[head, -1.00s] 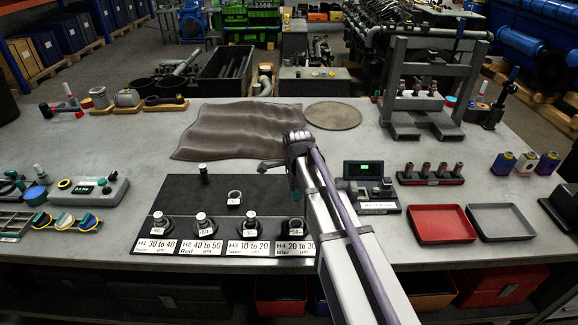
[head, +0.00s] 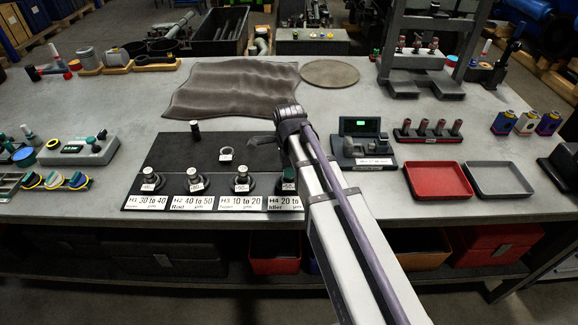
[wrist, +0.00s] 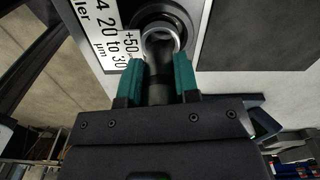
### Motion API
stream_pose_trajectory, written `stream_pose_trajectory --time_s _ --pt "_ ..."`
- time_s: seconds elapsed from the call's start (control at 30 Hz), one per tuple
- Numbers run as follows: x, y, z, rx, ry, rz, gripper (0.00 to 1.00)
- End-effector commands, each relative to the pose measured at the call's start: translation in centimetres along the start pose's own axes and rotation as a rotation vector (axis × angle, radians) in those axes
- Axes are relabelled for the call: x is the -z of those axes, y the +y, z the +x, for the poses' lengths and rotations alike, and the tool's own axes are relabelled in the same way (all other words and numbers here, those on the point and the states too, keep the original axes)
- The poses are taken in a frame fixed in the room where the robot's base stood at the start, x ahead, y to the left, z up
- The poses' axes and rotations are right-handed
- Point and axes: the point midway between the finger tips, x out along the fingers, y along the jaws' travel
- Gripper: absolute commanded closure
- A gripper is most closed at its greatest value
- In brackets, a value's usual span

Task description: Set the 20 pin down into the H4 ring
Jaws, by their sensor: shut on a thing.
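My gripper (wrist: 157,82) has two teal fingers shut on a dark cylindrical pin (wrist: 158,92). The pin points at the silver H4 ring (wrist: 176,32), and its far end is at or in the ring's opening; how deep it sits I cannot tell. The H4 label (wrist: 108,35), reading 20 to 30 µm, lies left of the ring, with a small tag marked +50 beside it. In the head view the gripper (head: 288,175) is over the H4 place at the right end of the black board (head: 165,160), partly hidden by my arm.
Tagged pins stand at H1 (head: 149,176), H2 (head: 194,176) and H3 (head: 241,176). A dark pin (head: 196,132) stands behind them, near a loose ring (head: 226,155). A gauge with a green display (head: 362,140) and a red tray (head: 437,181) are at the right.

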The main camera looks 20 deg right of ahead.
Motion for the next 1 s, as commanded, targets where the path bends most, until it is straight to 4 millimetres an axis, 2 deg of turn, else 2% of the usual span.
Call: stream_pose_trajectory --time_s 0.03,0.3,1.0 --pt "0.0 0.0 1.0 0.0 0.0 0.0 1.0" --pt "0.0 0.0 3.1 0.0 0.0 0.0 1.0" --pt "0.0 0.5 4.2 -0.006 0.0 0.0 1.0"
